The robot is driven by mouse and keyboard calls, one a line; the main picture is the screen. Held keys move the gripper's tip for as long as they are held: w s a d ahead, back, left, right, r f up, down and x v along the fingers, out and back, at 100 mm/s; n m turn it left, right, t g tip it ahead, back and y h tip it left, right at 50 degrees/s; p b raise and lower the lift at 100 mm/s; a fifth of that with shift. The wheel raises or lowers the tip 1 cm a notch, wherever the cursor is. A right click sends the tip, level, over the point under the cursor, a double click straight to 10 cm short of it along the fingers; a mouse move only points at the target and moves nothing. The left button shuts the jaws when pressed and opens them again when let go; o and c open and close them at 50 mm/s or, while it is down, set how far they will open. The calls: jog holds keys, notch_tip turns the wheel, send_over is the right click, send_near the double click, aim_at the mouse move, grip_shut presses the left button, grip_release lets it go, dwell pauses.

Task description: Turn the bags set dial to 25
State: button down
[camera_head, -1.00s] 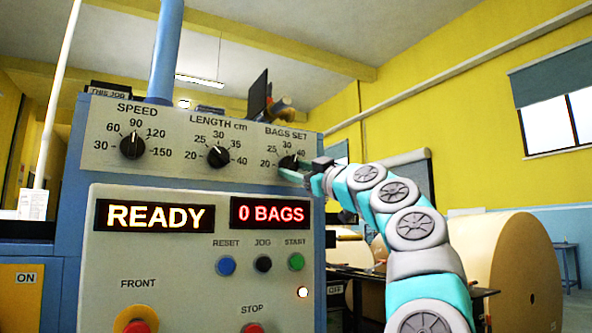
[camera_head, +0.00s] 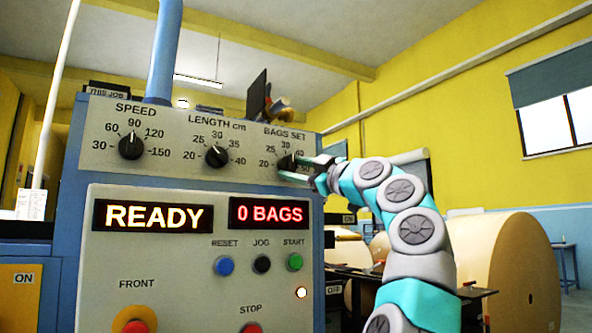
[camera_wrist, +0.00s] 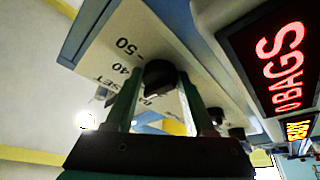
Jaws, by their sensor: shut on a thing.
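The bags set dial (camera_head: 287,162) is a black knob at the right end of the top panel, with a printed scale around it. My gripper (camera_head: 298,170) reaches it from the right and partly covers it. In the wrist view the dial (camera_wrist: 160,74) sits between the two green fingers of my gripper (camera_wrist: 158,84), which is shut on it. The "50" and "40" marks show beside the dial there. Where its pointer aims is too small and covered to read exactly.
The length dial (camera_head: 216,156) and speed dial (camera_head: 131,146) are to the left on the same panel. Below are the READY display (camera_head: 153,217), the 0 BAGS display (camera_head: 268,213) and the reset, jog and start buttons (camera_head: 295,262). Large paper rolls (camera_head: 505,275) stand at the right.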

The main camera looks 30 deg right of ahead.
jog(key=shift+n, duration=0.5)
dwell(0.3)
jog(key=shift+c, duration=1.3)
grip_release()
jog(key=b+v, duration=0.3)
jog(key=v, duration=0.5)
jog(key=shift+d+r, duration=0.1)
